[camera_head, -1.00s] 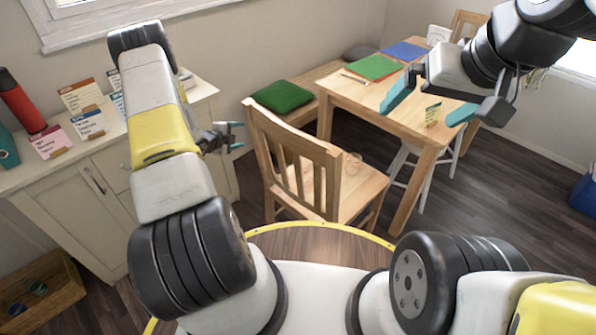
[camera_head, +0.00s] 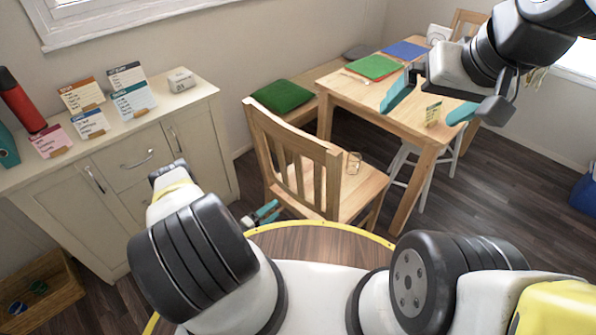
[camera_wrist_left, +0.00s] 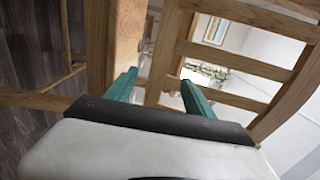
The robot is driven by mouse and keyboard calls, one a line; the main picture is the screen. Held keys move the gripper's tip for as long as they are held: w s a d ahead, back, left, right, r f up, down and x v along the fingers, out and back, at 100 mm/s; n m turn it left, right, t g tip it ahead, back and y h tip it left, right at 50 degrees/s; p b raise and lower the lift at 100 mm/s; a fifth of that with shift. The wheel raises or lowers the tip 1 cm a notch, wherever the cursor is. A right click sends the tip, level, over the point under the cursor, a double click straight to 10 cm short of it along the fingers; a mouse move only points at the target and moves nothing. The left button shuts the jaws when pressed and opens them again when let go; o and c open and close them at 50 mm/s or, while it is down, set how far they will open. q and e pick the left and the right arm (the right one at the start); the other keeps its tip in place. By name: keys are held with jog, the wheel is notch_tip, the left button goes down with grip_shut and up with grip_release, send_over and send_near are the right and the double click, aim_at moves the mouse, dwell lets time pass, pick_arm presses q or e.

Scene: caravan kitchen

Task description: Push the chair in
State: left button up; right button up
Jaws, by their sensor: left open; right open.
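The wooden chair (camera_head: 318,175) stands in front of my base in the head view, its slatted back toward me and its seat toward the table. The wooden table (camera_head: 385,105) is beyond it to the right. My left gripper (camera_head: 264,213) is low, just left of the chair back, partly hidden behind my arm. In the left wrist view its open teal fingers (camera_wrist_left: 157,88) point at the chair's wooden post and slats (camera_wrist_left: 225,60); contact cannot be told. My right gripper (camera_head: 432,105) is open and empty above the table's near side.
A bench with a green cushion (camera_head: 282,97) is along the wall. A white stool (camera_head: 420,165) is partly under the table. A white cabinet (camera_head: 125,150) with cards stands left. A wooden crate (camera_head: 40,292) is on the floor at lower left.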

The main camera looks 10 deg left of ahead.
aim_at(293, 196)
pick_arm(q)
jog(key=x, duration=1.2)
jog(key=shift+w, duration=0.1)
jog(key=c, duration=1.3)
grip_shut()
jog(key=shift+f, duration=0.15)
